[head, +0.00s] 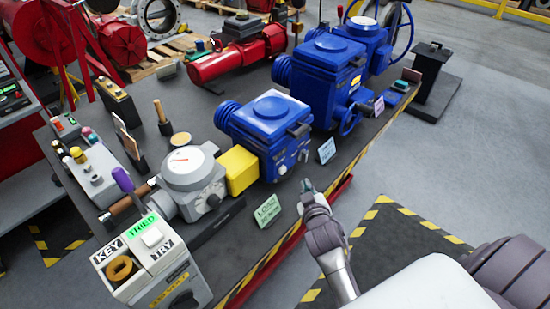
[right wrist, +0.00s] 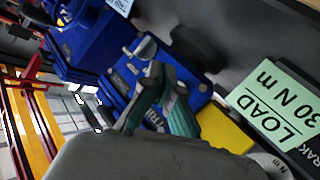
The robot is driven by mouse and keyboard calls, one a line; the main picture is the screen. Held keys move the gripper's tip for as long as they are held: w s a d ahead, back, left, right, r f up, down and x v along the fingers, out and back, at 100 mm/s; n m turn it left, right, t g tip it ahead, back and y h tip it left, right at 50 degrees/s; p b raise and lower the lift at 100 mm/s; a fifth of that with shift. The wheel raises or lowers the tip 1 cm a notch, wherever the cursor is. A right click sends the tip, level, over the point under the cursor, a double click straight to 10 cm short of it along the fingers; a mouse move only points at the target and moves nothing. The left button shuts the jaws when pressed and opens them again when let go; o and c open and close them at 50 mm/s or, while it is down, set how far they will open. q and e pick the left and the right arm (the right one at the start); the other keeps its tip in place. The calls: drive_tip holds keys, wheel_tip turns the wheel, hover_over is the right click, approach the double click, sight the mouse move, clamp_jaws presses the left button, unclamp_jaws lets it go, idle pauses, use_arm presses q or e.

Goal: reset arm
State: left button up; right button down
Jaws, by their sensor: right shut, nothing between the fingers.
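My right gripper (head: 308,186) is shut and empty. It is in front of the table's right edge, beside the nearest blue valve actuator (head: 268,130) and apart from it as far as I can tell. In the right wrist view its dark green fingers (right wrist: 157,93) show in front of that actuator's blue face (right wrist: 140,75), partly hiding it. My left gripper is in neither view.
The dark table (head: 232,232) carries a grey gauge unit (head: 190,168), a yellow block (head: 237,170), a green LOAD card (head: 267,211), a KEY/TRY box (head: 150,262) and larger blue actuators (head: 325,78). Open floor (head: 470,180) lies to the right.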

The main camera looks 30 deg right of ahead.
drive_tip(key=s+a+g+y, duration=0.2)
drive_tip(key=s+a+g, duration=0.15)
drive_tip(key=s, duration=0.45)
drive_tip(key=s+a+f+g+y, duration=0.1)
drive_tip(key=s+a+g+y, duration=0.2)
drive_tip(key=s, duration=0.5)
drive_tip(key=s+a+g, duration=0.3)
drive_tip(key=s+a, duration=0.2)
drive_tip(key=s, duration=0.3)
wheel_tip(320, 180, down, 31)
drive_tip(key=s+g+b, duration=0.2)
drive_tip(key=b, duration=0.1)
drive_tip(key=s+d+f+n+g+b, duration=0.1)
drive_tip(key=s+d+f, duration=0.1)
drive_tip(key=s+f, duration=1.4)
drive_tip(key=shift+d+b, duration=0.2)
drive_tip(key=shift+b, duration=0.15)
drive_tip(key=shift+s, duration=0.1)
